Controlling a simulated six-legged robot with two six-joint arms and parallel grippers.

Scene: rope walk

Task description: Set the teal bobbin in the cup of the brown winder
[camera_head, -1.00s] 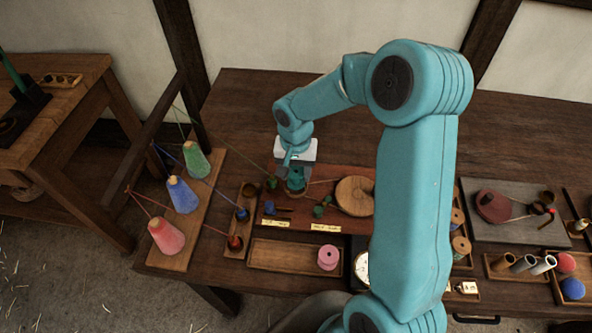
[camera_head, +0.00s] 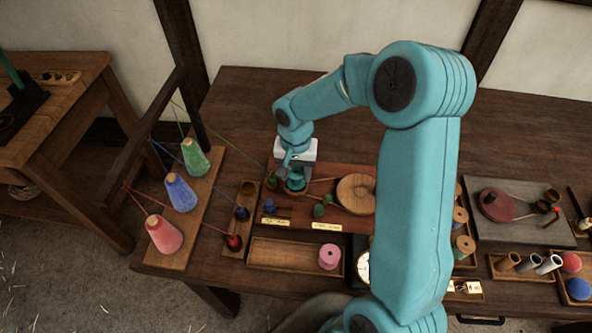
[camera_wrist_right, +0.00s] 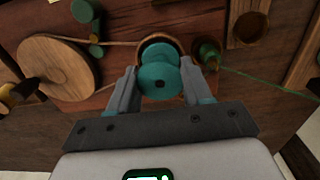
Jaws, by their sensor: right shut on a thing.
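My right gripper (camera_wrist_right: 160,85) is shut on the teal bobbin (camera_wrist_right: 159,82), one finger on each side of it. In the head view the gripper (camera_head: 295,176) points down at the left part of the brown winder (camera_head: 350,226), with the bobbin (camera_head: 295,185) below it. In the right wrist view the round cup (camera_wrist_right: 146,43) shows its rim around the far side of the bobbin. The bobbin covers most of the cup, so I cannot tell whether its base rests inside. The winder's wooden wheel (camera_head: 356,194) is to the right. My left gripper is out of view.
Green pegs (camera_head: 320,208) stand close to the cup. Thread runs from the red, blue and green cones (camera_head: 180,194) at the left. A pink bobbin (camera_head: 329,256) lies in the front tray (camera_head: 290,266). A grey winder (camera_head: 520,230) is at the right. The table's back is clear.

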